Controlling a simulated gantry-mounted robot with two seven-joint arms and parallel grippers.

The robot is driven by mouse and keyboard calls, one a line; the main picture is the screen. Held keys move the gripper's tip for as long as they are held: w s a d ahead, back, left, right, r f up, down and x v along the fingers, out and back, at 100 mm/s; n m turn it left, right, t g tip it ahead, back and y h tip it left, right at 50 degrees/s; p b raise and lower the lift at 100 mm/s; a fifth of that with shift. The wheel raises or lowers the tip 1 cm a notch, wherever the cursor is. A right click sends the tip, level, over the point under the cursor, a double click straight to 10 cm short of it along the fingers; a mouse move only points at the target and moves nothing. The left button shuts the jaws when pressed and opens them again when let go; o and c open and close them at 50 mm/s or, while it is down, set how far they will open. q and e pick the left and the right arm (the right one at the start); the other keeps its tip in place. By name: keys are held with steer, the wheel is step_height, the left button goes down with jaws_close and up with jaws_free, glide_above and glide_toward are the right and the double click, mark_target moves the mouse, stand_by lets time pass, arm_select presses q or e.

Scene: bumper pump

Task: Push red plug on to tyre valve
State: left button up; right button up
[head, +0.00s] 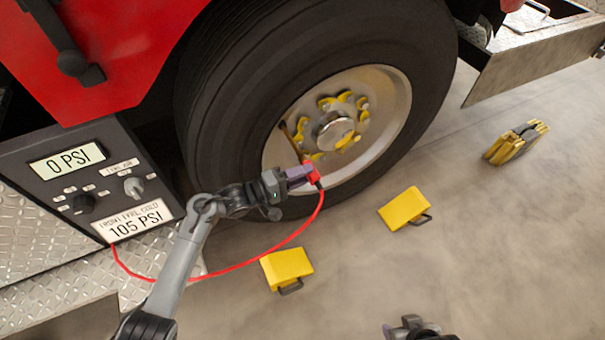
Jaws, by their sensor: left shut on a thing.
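The red plug (313,173) is at the lower left of the wheel rim, on the end of a red hose (270,262). My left gripper (300,175) is shut on the plug, its fingers reaching in from the left. The tyre valve (291,141) looks like a thin brass-coloured stem inside the rim, just above and left of the plug. The plug appears close to the lower end of the stem; I cannot tell whether they touch. My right gripper (408,326) shows only partly at the bottom edge, away from the wheel, and its fingers are unclear.
The large black tyre (225,130) stands under a red vehicle body. A panel (40,190) at left reads 0 PSI above and 105 PSI below. Two yellow chocks (286,267) (403,208) and a folded yellow object (515,144) lie on the otherwise clear concrete floor.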

arm_select(q)
steer(key=shift+p, duration=0.5)
stand_by(0.8)
steer(key=shift+w+a, duration=0.2)
steer(key=shift+w, duration=0.15)
steer(key=o, duration=1)
steer(key=shift+w, duration=0.1)
steer(key=shift+o, duration=0.2)
steer(key=shift+a, duration=0.1)
